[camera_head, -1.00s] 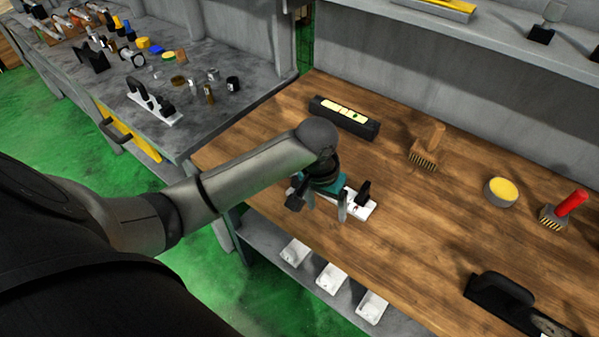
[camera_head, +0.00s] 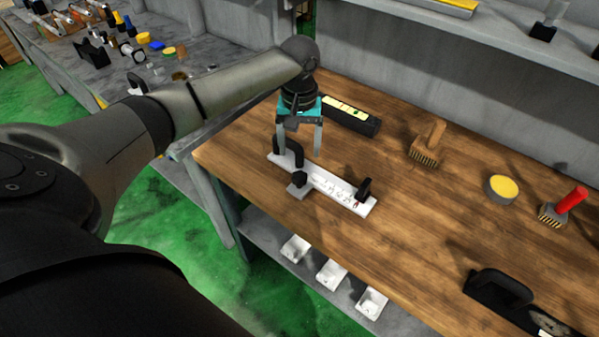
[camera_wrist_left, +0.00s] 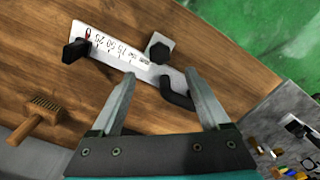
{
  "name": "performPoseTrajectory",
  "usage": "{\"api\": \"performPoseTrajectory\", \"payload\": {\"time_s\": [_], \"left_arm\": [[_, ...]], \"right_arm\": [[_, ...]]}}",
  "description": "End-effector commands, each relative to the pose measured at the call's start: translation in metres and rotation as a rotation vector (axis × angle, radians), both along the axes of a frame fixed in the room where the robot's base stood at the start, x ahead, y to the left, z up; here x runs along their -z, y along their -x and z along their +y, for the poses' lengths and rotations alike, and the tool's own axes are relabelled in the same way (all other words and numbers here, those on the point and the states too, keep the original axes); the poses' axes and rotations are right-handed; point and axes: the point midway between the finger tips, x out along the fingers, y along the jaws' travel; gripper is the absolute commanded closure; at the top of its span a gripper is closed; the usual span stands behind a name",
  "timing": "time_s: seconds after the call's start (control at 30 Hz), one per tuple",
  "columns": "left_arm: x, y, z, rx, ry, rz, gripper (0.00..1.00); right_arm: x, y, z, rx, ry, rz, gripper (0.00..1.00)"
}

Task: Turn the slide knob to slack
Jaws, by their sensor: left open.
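A white scale plate (camera_head: 328,186) with printed numbers lies on the wooden bench. A black knob (camera_head: 299,180) sits on a small tab that juts from its front side; this knob also shows in the left wrist view (camera_wrist_left: 158,48). A black upright stop (camera_head: 364,188) stands at the plate's right end, and a bent black handle (camera_head: 297,150) at its left end. My left gripper (camera_head: 299,152) is open and empty above the handle end, behind the knob. In the left wrist view its fingertips (camera_wrist_left: 159,74) point towards the plate, apart from the knob. My right gripper is not seen.
A black box with a yellow top (camera_head: 350,116) lies behind the plate. A wooden brush (camera_head: 428,145), a yellow-topped round tin (camera_head: 501,189) and a red-handled brush (camera_head: 565,208) stand farther right. White trays (camera_head: 331,276) sit on the shelf below. The bench between plate and brushes is clear.

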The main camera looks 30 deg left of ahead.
Motion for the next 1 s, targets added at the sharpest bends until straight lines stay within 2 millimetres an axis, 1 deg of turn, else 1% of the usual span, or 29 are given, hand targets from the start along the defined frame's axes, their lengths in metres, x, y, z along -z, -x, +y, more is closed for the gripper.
{"api": "performPoseTrajectory", "payload": {"time_s": [0.03,0.2,0.3,0.4,0.5,0.6,0.87,1.0], "left_arm": [[0.014,0.001,0.0,0.0,-0.001,0.004,0.21],[0.05,0.001,0.0,0.001,-0.001,0.003,0.21],[0.067,0.001,0.0,0.001,0.0,0.001,0.21],[0.08,0.0,0.0,0.002,-0.001,0.0,0.21],[0.087,0.0,0.0,0.002,-0.001,0.0,0.21],[0.091,0.0,0.0,0.002,-0.001,-0.002,0.21],[0.091,0.0,0.0,0.003,-0.001,-0.002,0.21],[0.091,0.0,0.0,0.002,-0.001,-0.002,0.37]], "right_arm": [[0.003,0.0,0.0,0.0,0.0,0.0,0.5],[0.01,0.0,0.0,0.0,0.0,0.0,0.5],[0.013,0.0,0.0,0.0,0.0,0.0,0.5],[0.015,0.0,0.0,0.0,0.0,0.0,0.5],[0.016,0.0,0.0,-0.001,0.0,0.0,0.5],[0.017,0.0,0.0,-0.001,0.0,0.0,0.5],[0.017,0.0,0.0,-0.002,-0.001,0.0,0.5],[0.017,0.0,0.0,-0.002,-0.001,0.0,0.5]]}}
